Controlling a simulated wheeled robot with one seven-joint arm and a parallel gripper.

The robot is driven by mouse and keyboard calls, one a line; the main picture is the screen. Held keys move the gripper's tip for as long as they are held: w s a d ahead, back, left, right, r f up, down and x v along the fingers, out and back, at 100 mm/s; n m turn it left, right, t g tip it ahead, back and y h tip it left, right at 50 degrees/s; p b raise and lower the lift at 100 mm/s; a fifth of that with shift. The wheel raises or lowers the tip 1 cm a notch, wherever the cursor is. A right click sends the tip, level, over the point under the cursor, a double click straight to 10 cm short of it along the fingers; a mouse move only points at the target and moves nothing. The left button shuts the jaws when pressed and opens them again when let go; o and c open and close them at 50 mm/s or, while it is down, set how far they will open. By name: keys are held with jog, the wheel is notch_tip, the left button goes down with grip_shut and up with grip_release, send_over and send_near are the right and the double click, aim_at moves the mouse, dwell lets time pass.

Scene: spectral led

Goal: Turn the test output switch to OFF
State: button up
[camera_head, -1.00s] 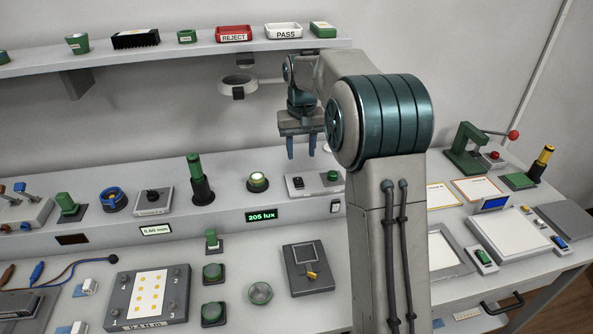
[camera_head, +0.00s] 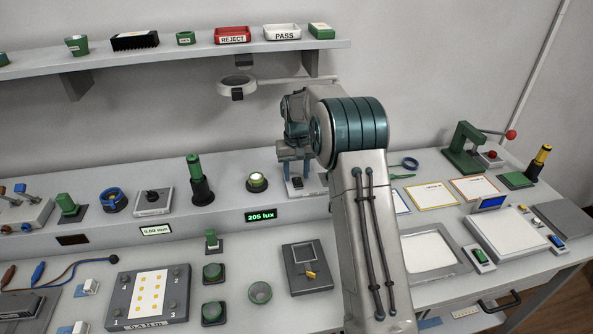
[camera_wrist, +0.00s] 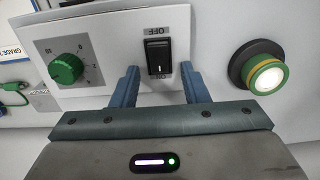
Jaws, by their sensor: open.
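The test output switch (camera_wrist: 158,57) is a black rocker on a white panel in the wrist view, with OFF printed above it and ON below it. My gripper (camera_wrist: 160,78) is open in the wrist view, its two blue fingers pointing toward the panel on either side of the switch's lower end. I cannot tell whether they touch the panel. In the head view my gripper (camera_head: 297,185) is over the switch's panel (camera_head: 310,186) on the raised ledge, and my arm hides part of that panel.
A green dial (camera_wrist: 66,69) sits left of the switch on the same panel. A lit round lamp (camera_wrist: 264,77) with a green and yellow ring stands to the right in the wrist view.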

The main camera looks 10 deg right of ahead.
grip_shut()
jog(key=shift+f, duration=0.1)
jog(key=shift+b, duration=0.45)
jog(key=shift+s+f+t+b, duration=0.15)
jog(key=shift+t+b, duration=0.35)
jog(key=shift+b, duration=0.65)
jog(key=t+b, duration=0.1)
jog(key=b, duration=0.1)
jog(key=t+b, duration=0.1)
jog(key=b, duration=0.2)
jog(key=shift+s, duration=0.25)
jog(key=shift+s+r+t+b, duration=0.1)
jog(key=shift+r+t+b, duration=0.25)
jog(key=shift+b, duration=0.5)
grip_release()
